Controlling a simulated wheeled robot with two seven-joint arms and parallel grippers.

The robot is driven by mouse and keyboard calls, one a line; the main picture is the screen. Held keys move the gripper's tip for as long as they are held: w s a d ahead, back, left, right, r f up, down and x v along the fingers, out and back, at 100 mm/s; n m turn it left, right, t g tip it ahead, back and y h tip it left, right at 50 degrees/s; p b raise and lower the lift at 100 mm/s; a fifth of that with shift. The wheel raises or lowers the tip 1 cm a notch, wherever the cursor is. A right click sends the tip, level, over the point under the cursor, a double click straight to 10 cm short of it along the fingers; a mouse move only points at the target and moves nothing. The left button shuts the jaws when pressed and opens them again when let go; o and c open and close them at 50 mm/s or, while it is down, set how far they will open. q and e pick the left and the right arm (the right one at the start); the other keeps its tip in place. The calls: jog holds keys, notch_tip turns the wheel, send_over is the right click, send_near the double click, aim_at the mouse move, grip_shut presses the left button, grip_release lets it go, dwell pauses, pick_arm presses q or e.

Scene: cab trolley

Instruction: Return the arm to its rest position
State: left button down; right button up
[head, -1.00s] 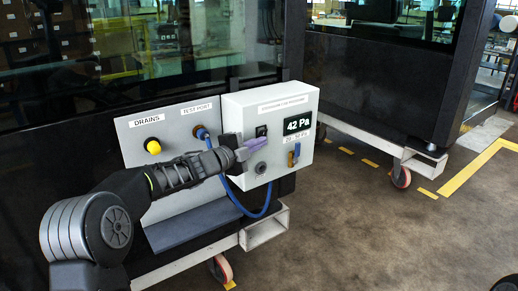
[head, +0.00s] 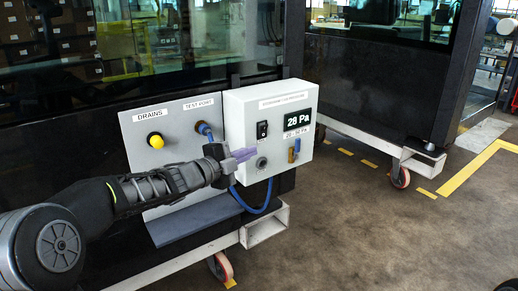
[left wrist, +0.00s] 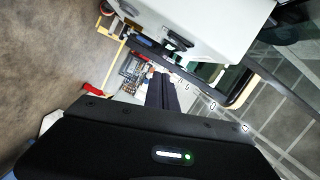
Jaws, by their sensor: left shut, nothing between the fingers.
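My left arm comes in from the lower left in the head view. Its gripper (head: 248,155) is shut and empty, with its purple-grey fingers in front of the left lower part of the white control box (head: 272,180). I cannot tell from this angle whether the fingertips touch the box. In the left wrist view the dark gripper fingers (left wrist: 161,92) are close together, and the white box (left wrist: 215,25) shows beyond them. My right gripper is not in view.
The box has a black switch (head: 262,129), a display (head: 298,121) reading 28 Pa and a blue-handled valve (head: 294,150). A yellow drain knob (head: 155,140) and a blue hose (head: 255,208) are on the left. The floor (head: 370,240) at right is clear.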

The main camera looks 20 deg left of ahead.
pick_arm(q)
jog(key=shift+v, duration=0.95)
jog(key=shift+f, duration=0.1)
jog(key=s+d+f+n+g+y+p, duration=0.15)
jog(key=s+f+n, duration=0.35)
jog(key=f, duration=0.5)
jog(key=s+d+f+n+g+y+p, duration=0.1)
jog(key=s+d+f+n+g, duration=0.15)
jog(key=f+n, duration=0.55)
jog(key=s+d+f+n+g+y+p, duration=0.2)
jog(key=s+d+f+n, duration=0.15)
jog(key=f, duration=0.85)
jog(key=s+d+f+n+g+p, duration=0.1)
jog(key=s+d+f+g+p, duration=0.1)
jog(key=s, duration=0.8)
jog(key=s+d+f+n+g+p, duration=0.2)
jog(key=s+d+f+g, duration=0.2)
jog(key=s, duration=0.6)
jog(key=s+d+f+n+g+h+p, duration=0.1)
jog(key=s+d+f+n+g+p, duration=0.1)
jog(key=s+f, duration=0.3)
jog(key=s+d, duration=0.1)
jog(key=s, duration=0.3)
jog(key=shift+s+f+g, duration=0.25)
jog(key=shift+s+g, duration=0.15)
